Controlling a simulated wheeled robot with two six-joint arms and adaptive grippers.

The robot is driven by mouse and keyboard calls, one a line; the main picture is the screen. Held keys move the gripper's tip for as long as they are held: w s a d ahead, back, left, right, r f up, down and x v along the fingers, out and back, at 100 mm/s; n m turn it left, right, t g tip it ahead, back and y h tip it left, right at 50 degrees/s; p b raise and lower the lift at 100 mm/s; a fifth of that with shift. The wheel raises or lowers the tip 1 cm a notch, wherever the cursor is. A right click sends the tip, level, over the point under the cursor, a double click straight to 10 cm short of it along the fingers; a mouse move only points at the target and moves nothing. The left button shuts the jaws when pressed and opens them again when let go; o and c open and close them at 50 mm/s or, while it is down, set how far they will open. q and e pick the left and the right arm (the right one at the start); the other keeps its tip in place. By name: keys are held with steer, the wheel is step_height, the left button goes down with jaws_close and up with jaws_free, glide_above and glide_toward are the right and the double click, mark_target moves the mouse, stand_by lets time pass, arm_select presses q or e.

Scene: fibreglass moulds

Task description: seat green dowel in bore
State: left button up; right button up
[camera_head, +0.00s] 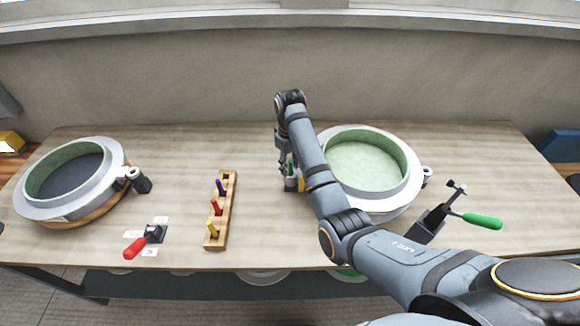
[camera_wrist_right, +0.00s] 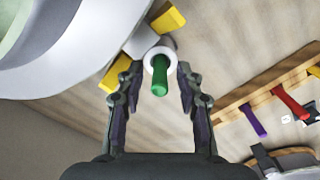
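The green dowel (camera_wrist_right: 160,80) stands with one end in the bore of a white round collar (camera_wrist_right: 154,56) beside the right-hand mould (camera_head: 411,161); its other end sticks out toward the wrist camera. How deep it sits I cannot tell. My right gripper (camera_wrist_right: 157,68) has its fingers on either side of the dowel, with a visible gap on both sides. It is open and holds nothing. In the head view the dowel shows small beside my right gripper (camera_head: 286,166), partly hidden by my arm. My left gripper is in neither view.
A wooden rack (camera_head: 226,226) holds purple, red and yellow dowels left of my right gripper. Another mould (camera_head: 108,188) lies far left. A red-handled clamp (camera_head: 146,241) and a green-handled clamp (camera_head: 470,217) stand near the front edge. Yellow blocks (camera_wrist_right: 168,19) flank the collar.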

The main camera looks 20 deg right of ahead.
step_height(320, 180, up, 11)
steer(key=p, duration=0.8)
steer(key=shift+r, duration=0.1)
steer(key=shift+f, duration=0.2)
